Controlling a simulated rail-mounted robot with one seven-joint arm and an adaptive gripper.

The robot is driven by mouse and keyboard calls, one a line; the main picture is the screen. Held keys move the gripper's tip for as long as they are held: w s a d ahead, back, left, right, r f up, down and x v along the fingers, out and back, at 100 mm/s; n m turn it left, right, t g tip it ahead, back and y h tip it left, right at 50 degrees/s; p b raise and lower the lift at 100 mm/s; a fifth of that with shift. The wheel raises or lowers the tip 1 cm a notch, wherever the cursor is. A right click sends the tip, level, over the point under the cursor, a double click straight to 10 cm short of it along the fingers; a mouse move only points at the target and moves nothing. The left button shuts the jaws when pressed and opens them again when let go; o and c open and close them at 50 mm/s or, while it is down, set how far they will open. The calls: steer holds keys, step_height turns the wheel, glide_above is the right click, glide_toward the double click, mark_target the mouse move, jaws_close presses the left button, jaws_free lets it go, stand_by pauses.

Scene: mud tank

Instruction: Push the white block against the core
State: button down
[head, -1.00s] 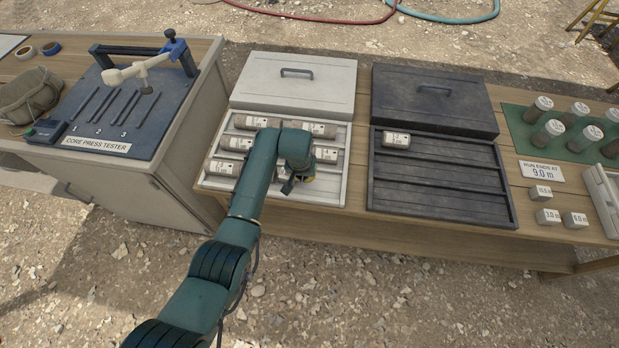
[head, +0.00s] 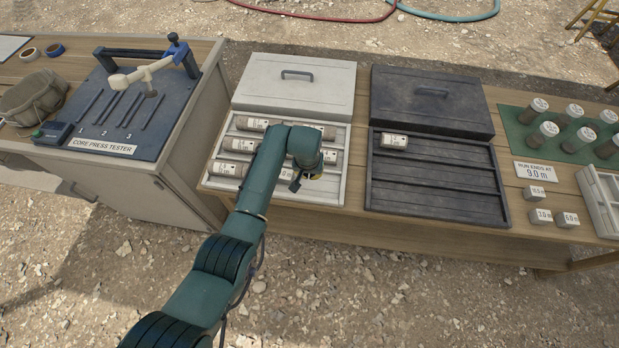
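Several grey cores with white labels lie in rows in the white tray (head: 214,183); one labelled core (head: 240,146) shows left of my arm. One core (head: 394,141) lies at the left end of the top row of the dark tray (head: 438,208). Small white blocks with labels stand on the table at the right: one marked 3.0 m (head: 540,216), one marked 6.0 m (head: 567,220) and one above them (head: 535,194). My gripper (head: 297,184) is over the right part of the white tray. My arm hides most of it and any block under it; I cannot tell its opening.
A white lid (head: 295,85) and a dark lid (head: 431,100) lie behind the trays.

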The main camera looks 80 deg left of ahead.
step_height(320, 180, up, 7)
steer(key=p, duration=0.6)
steer(key=shift+r, duration=0.15)
